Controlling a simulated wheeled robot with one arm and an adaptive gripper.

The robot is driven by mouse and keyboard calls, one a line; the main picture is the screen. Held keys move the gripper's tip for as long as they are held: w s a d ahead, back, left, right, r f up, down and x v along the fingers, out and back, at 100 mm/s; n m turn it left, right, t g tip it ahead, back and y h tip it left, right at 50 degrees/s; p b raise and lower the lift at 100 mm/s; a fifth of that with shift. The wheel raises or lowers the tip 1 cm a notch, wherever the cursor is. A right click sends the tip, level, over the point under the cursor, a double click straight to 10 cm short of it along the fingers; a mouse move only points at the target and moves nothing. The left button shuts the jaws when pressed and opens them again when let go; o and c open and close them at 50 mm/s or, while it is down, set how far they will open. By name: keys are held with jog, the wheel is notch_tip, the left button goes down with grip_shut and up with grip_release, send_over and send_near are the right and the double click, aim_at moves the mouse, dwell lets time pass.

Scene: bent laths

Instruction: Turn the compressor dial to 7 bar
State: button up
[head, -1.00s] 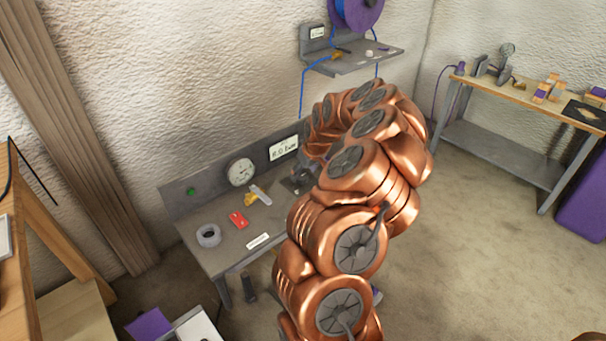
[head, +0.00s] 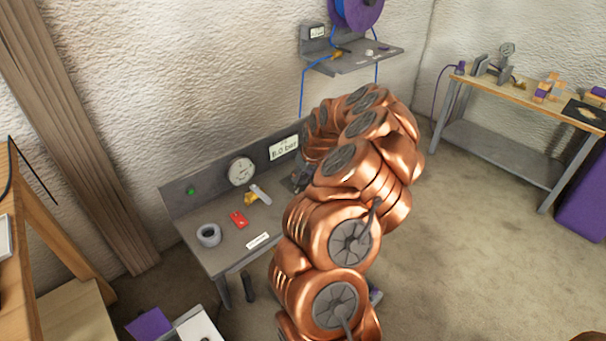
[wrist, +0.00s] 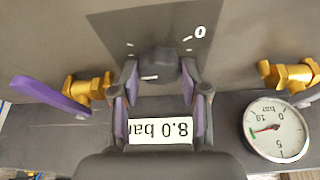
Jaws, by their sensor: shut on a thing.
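The dial (wrist: 160,66) is a dark round knob on a grey panel, with a white pointer mark and tick marks around it. My gripper (wrist: 160,77) is shut on the dial, one finger on each side. The display (wrist: 163,130) shows 8.0 bar; it also shows in the head view (head: 284,147). A round white pressure gauge (wrist: 275,129) with a red needle sits at the right in the wrist view, and left of the display in the head view (head: 241,172). In the head view my arm hides the dial.
A brass valve with a purple lever (wrist: 50,100) is left of the dial in the wrist view; another brass fitting (wrist: 290,77) is at the right. A shelf (head: 355,60) hangs above.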

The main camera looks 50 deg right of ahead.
jog(key=shift+c, duration=0.4)
jog(key=shift+f+b, duration=0.1)
jog(key=shift+b, duration=0.25)
jog(key=shift+m, duration=0.3)
jog(key=o, duration=1.1)
jog(key=shift+o, duration=0.2)
jog(key=shift+r, duration=0.25)
jog(key=v, duration=1.1)
jog(key=shift+a+r, duration=0.2)
jog(key=shift+r, duration=0.15)
